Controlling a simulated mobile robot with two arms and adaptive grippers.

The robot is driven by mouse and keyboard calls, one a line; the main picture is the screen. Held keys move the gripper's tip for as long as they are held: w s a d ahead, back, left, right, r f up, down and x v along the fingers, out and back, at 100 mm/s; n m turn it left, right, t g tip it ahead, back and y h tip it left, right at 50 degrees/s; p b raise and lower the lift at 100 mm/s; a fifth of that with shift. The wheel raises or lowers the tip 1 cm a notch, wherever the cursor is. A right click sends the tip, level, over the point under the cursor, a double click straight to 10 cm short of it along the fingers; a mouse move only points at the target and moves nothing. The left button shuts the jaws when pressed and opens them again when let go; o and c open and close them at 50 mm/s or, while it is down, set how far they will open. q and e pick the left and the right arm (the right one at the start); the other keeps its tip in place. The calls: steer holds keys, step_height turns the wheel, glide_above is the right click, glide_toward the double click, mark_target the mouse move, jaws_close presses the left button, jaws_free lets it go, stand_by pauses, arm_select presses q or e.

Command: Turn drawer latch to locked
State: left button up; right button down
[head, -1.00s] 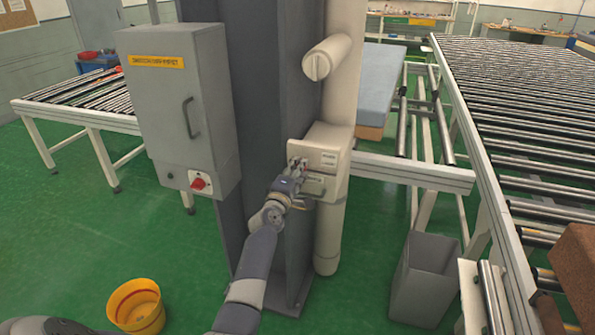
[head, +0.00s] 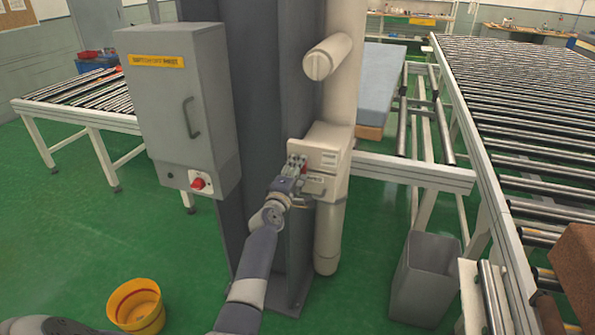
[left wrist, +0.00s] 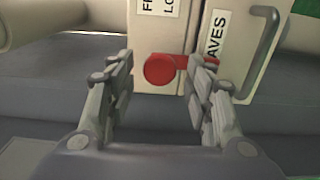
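A cream box (head: 326,150) is mounted on the column, with a drawer front carrying a bar handle (left wrist: 262,50). The red latch (left wrist: 158,69) has a round knob and a short bar reaching right across the seam to the drawer front, where the lettering "AVES" shows. It also shows small in the head view (head: 306,170). My left gripper (left wrist: 160,62) is open, its two fingers on either side of the red latch. The right finger overlaps part of the bar; I cannot tell whether it touches. My right gripper is not in view.
A grey cabinet (head: 170,90) with a red knob stands left of the box. A cream pipe (head: 328,235) runs below the box. A yellow bucket (head: 136,304) and a grey bin (head: 424,275) stand on the green floor. Roller conveyors (head: 530,100) lie either side.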

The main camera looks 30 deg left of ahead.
arm_select(q)
steer(key=v, duration=1.2)
steer(key=shift+f, duration=0.1)
stand_by(0.4)
